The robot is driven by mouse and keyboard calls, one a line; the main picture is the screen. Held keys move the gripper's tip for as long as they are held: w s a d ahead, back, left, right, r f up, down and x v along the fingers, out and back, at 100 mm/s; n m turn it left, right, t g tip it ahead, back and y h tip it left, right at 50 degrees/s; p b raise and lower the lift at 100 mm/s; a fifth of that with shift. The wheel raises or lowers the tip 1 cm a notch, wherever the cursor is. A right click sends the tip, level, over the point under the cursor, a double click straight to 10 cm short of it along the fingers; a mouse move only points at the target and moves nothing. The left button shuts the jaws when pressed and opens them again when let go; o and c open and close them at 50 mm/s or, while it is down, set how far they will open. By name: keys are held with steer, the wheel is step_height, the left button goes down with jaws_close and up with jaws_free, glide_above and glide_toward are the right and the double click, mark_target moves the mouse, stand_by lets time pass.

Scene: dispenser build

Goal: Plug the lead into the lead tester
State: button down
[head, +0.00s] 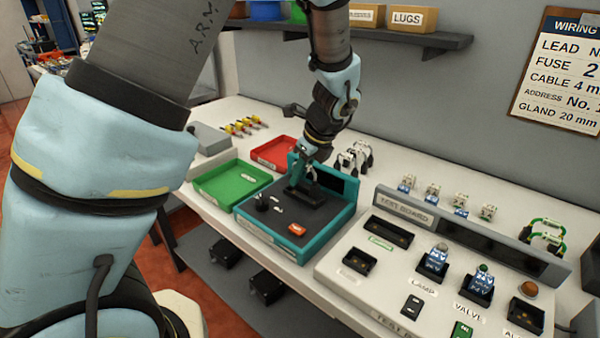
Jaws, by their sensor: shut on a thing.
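The lead tester, which I take to be the teal box (337,222) with a dark top and a raised back panel, stands on the white bench near the middle of the head view. A small orange part, a black knob-like part and pale labels are on its top. My gripper (310,176) points down over the back of the tester, in front of the raised panel. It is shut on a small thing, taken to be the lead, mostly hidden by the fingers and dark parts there. I cannot tell whether its plug touches or sits in a socket.
A green tray (232,182) and a red tray (273,154) stand left of the tester. White leads with black ends (354,158) stand behind it to the right. The test board (405,215) with sockets and blue modules fills the right. A shelf (437,41) hangs above.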

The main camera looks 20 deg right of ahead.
steer(key=shift+f, duration=0.95)
stand_by(2.2)
steer(key=shift+c, duration=1.3)
jaws_free()
steer(key=shift+r, duration=0.1)
steer(key=shift+r+p, duration=2.95)
steer(key=shift+r, duration=0.5)
steer(key=shift+a, duration=0.1)
